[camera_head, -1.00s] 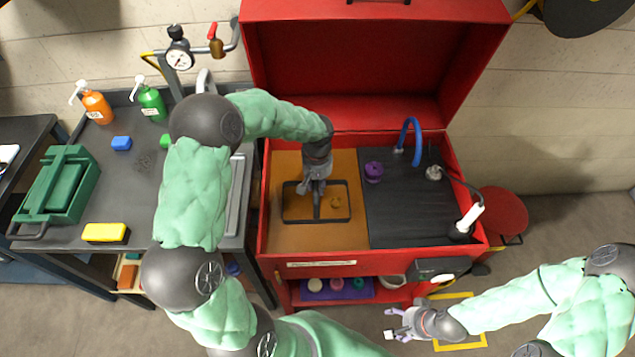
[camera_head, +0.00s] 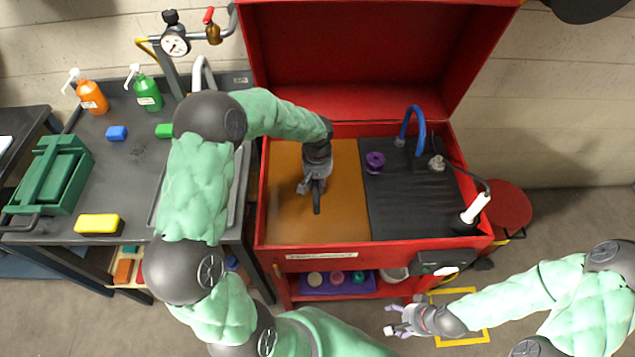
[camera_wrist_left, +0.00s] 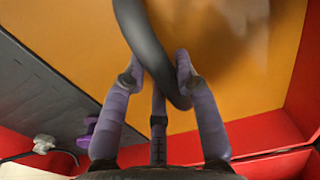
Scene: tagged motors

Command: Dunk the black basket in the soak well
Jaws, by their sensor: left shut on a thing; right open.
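The soak well (camera_head: 340,225) is the orange-brown pool in the left half of the red parts washer. My left gripper (camera_head: 316,190) is over the well, low above the liquid, and shut on the dark handle of the black basket (camera_head: 317,204). The handle also shows between the fingers in the left wrist view (camera_wrist_left: 150,50). The basket's rim and contents do not show in the head view; the cloudy liquid hides them. My right gripper (camera_head: 398,329) is open and empty, in front of the washer at the lower right.
The raised red lid (camera_head: 370,60) stands behind. A workbench (camera_head: 125,185) with bottles and a green carrier (camera_head: 50,175) stands left.

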